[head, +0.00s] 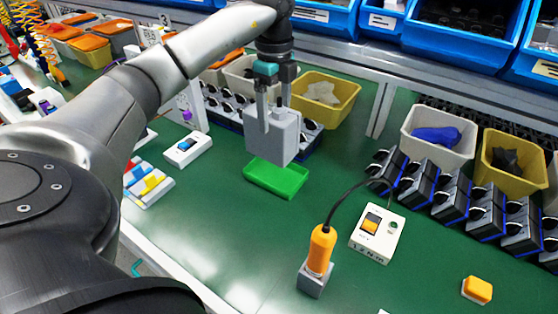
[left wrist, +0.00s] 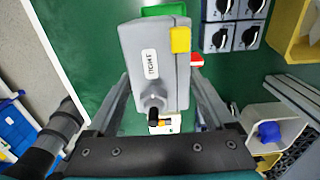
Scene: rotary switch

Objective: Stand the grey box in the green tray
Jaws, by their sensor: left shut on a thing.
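My left gripper (head: 273,112) is shut on the grey box (head: 286,143) and holds it up over the bench. In the left wrist view the box (left wrist: 150,72) sits between the two fingers; it has a white label, a black knob and a yellow part on its face. The green tray (head: 276,183) lies on the green bench just below the box in the head view, with its far part hidden behind it. A piece of the tray (left wrist: 164,10) shows beyond the box in the left wrist view. My right gripper is not in view.
A white switch box (head: 377,236) and an orange tool (head: 320,250) in a grey stand are right of the tray. Another small switch box (head: 187,148) is to its left. Rotary switches (head: 443,193) and a yellow bin (head: 325,98) stand behind. The bench in front of the tray is clear.

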